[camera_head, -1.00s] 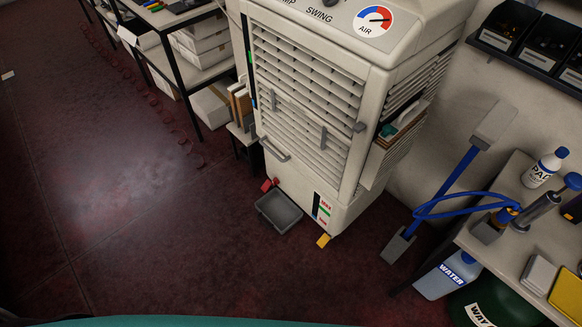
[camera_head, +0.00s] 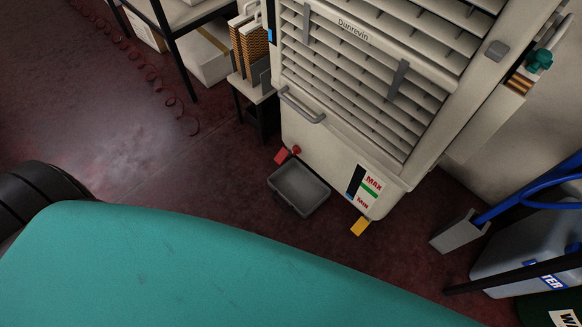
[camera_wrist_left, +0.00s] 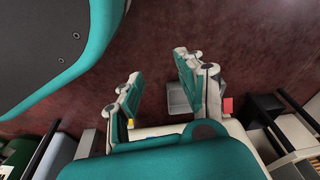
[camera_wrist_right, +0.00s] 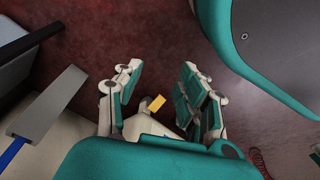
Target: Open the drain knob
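A small red knob (camera_head: 295,150) sits low on the front of the white air cooler (camera_head: 340,130), beside a red tag (camera_head: 281,157). A grey tray (camera_head: 299,188) lies on the floor just below it. My left gripper (camera_wrist_left: 158,68) is open and empty, with the tray (camera_wrist_left: 178,100) and a red piece (camera_wrist_left: 227,105) beyond its right finger. I cannot tell there whether that red piece is the tag or the knob. My right gripper (camera_wrist_right: 160,68) is open and empty, with a yellow tag (camera_wrist_right: 157,103) showing between its fingers. Neither gripper shows in the head view.
The cooler's yellow tag (camera_head: 360,226) hangs at its lower right corner, near the level gauge (camera_head: 363,188). A blue-handled tool (camera_head: 462,231) and a water container (camera_head: 520,250) stand to the right. A small stand (camera_head: 258,97) is at the left.

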